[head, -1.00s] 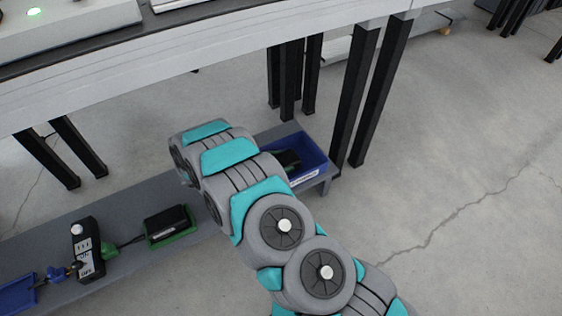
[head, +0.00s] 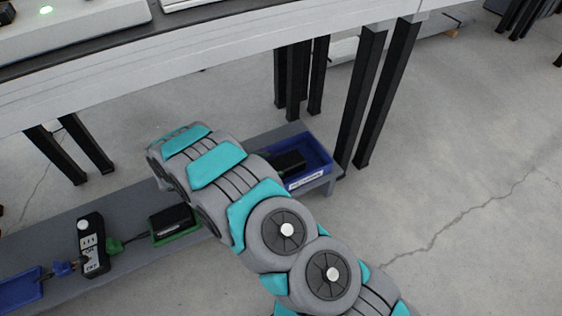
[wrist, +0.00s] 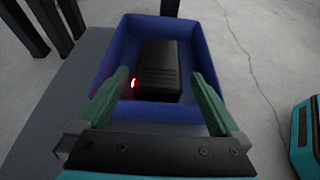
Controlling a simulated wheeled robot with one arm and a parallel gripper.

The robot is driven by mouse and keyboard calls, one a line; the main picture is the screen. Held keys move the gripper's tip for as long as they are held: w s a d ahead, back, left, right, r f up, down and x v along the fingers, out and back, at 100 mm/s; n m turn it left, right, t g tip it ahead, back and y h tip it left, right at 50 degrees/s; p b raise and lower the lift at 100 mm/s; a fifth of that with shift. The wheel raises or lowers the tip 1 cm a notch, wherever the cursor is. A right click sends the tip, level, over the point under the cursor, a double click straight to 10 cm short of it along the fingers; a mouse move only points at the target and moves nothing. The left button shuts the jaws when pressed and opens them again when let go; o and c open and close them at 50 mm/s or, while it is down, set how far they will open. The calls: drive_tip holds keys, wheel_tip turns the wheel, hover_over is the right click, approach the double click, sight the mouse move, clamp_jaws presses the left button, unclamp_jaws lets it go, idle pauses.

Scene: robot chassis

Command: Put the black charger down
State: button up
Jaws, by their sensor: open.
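The black charger (wrist: 160,70) lies in a blue bin (wrist: 112,55) in the wrist view, with a small red light glowing at its left side. In the head view the charger (head: 290,160) is partly hidden by my arm, inside the blue bin (head: 325,166) at the right end of the low grey shelf. My gripper (wrist: 163,85) is open, its two green fingers apart on either side of the charger's near end. In the head view my gripper is hidden behind my arm.
A green holder with a black block (head: 172,220), a black meter-like device (head: 93,245) and another blue bin (head: 22,292) sit on the low shelf (head: 130,210). Black table legs (head: 385,95) stand behind the bin. A grey table (head: 210,55) overhangs the shelf. Floor at right is clear.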

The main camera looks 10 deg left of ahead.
drive_tip(key=shift+v, duration=2.6)
